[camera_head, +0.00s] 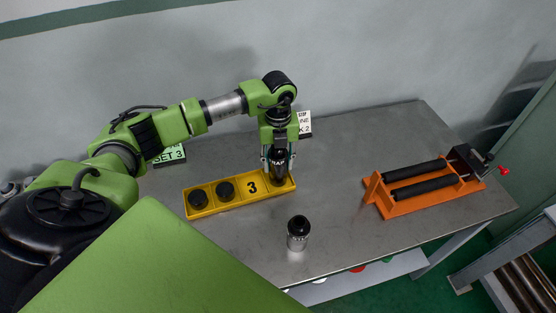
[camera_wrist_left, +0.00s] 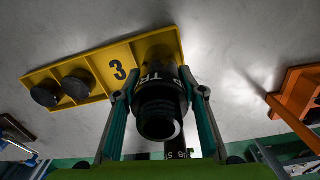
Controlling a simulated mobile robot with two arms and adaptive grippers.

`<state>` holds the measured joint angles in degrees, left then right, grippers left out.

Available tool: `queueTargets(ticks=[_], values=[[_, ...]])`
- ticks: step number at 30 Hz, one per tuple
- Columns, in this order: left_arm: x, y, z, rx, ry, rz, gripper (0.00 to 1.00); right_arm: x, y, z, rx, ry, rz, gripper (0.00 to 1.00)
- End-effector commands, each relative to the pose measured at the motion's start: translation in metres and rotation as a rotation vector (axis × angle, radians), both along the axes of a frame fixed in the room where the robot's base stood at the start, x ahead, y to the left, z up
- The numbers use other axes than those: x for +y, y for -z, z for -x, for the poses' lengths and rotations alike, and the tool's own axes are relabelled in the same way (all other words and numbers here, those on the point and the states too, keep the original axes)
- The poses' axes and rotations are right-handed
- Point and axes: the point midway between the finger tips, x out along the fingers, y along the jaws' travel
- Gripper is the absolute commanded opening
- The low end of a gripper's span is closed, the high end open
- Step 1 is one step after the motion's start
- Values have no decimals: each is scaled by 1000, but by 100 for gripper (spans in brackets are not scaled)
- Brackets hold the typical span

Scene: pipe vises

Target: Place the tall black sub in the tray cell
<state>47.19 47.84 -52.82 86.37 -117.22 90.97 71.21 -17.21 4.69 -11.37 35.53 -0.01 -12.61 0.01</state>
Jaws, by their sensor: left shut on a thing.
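The yellow tray (camera_head: 227,205) marked 3 lies on the grey bench; it also shows in the wrist view (camera_wrist_left: 98,70). My left gripper (camera_head: 278,164) points down at its right end and is shut on the tall black sub (camera_head: 279,172). In the wrist view the sub (camera_wrist_left: 160,108) sits between the two teal fingers of my left gripper (camera_wrist_left: 160,118), with its far end over the tray's right cell. I cannot tell whether its lower end touches the cell floor. My right gripper is not in view.
Two short black pieces (camera_head: 198,197) (camera_head: 225,190) stand in the tray's left cells. A silver sub with a black top (camera_head: 298,237) stands upright in front of the tray. An orange roller stand (camera_head: 408,206) is at the right. The bench between them is clear.

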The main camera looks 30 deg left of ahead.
Motion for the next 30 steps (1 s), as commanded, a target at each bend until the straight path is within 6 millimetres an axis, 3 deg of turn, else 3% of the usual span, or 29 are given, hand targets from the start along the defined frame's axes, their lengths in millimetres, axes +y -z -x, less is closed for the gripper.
queueTargets(ticks=[10,11,12,13,23,26,30], values=[[0,4,-1,-3,0,1,2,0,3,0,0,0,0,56],[0,5,0,-2,0,1,40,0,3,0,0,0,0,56],[0,4,0,-2,0,1,51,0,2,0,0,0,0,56],[0,4,0,-2,0,1,54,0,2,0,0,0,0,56],[0,2,0,-2,0,1,54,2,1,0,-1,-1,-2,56],[0,-3,-1,-3,0,1,54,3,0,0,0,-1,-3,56],[0,-24,-2,-8,0,1,54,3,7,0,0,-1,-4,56]])
